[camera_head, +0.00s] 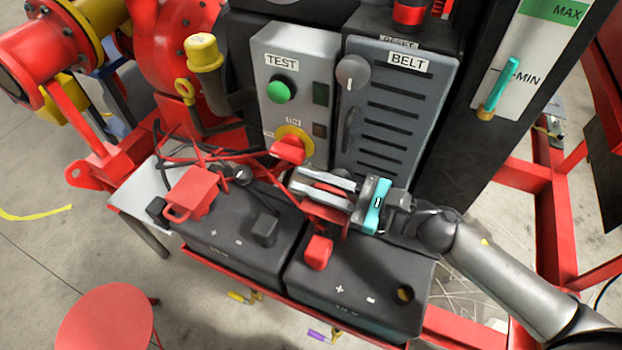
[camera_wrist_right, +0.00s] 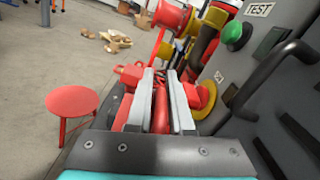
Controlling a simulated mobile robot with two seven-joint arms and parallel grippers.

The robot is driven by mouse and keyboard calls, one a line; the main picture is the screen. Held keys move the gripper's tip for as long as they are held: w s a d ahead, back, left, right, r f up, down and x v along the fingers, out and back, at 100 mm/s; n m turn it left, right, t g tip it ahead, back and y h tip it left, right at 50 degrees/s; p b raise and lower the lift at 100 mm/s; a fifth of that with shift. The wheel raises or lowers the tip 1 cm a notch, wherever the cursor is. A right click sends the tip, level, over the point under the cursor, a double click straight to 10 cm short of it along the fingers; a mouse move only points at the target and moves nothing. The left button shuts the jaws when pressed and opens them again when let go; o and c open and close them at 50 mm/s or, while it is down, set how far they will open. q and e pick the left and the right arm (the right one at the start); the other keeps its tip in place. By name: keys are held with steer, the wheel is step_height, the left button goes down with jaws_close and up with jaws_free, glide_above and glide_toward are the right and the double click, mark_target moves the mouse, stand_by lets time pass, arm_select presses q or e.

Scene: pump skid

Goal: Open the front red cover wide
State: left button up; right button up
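The front red cover (camera_head: 318,252) is on the right battery (camera_head: 370,285), near its plus mark. More red shows just under my right gripper (camera_head: 305,188), and the gripper partly hides how these parts join. The right gripper's two fingers are close together with a narrow red part between them. In the right wrist view the gripper (camera_wrist_right: 164,80) also has red between its fingers, and red shows beside its left finger. A second red cover (camera_head: 197,190) with a loop handle sits on the left battery (camera_head: 225,240). My left gripper is not in view.
The grey control panel (camera_head: 290,85) with a green TEST button and red-yellow switch (camera_head: 290,148) stands just behind my gripper. The slotted BELT guard (camera_head: 395,110) is beside it. Loose cables cross the left battery. A red stool (camera_head: 105,320) stands on the floor at lower left.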

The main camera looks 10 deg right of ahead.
steer(key=o, duration=0.3)
steer(key=shift+o, duration=0.2)
steer(key=b+v, duration=0.1)
steer(key=v, duration=1.4)
steer(key=shift+s+d, duration=0.1)
